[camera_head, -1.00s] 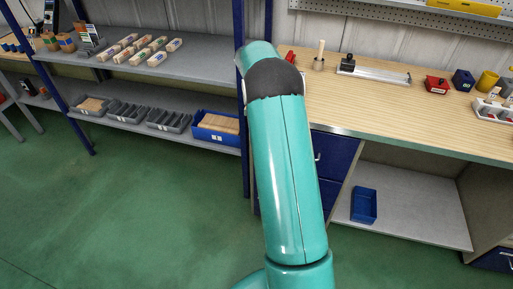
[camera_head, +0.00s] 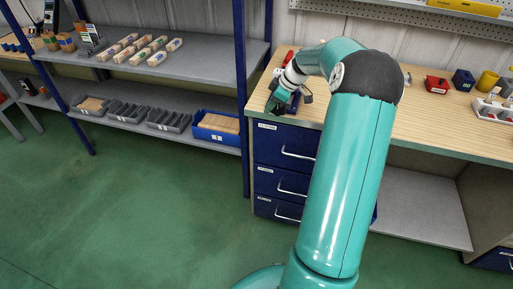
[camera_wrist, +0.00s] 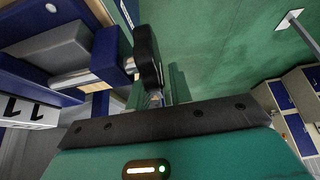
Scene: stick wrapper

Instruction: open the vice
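The vice is blue and grey. In the head view only a small blue part of it (camera_head: 294,102) shows at the left front corner of the wooden bench, largely hidden by my arm. In the wrist view the vice (camera_wrist: 112,58) fills the upper left, with a bright metal bar running from its blue body. My gripper (camera_head: 274,107) is at the bench corner, close beside the vice. A black rounded piece in the wrist view stands at the end of the vice's bar; I cannot tell whether it is a finger or the handle. The finger opening is not clear.
Blue drawers (camera_head: 287,165) with silver handles lie below the bench corner. A blue post (camera_head: 241,120) and grey shelf (camera_head: 205,68) stand to the left. A red box (camera_head: 437,85) and other items sit farther right on the bench. The green floor (camera_head: 150,215) is clear.

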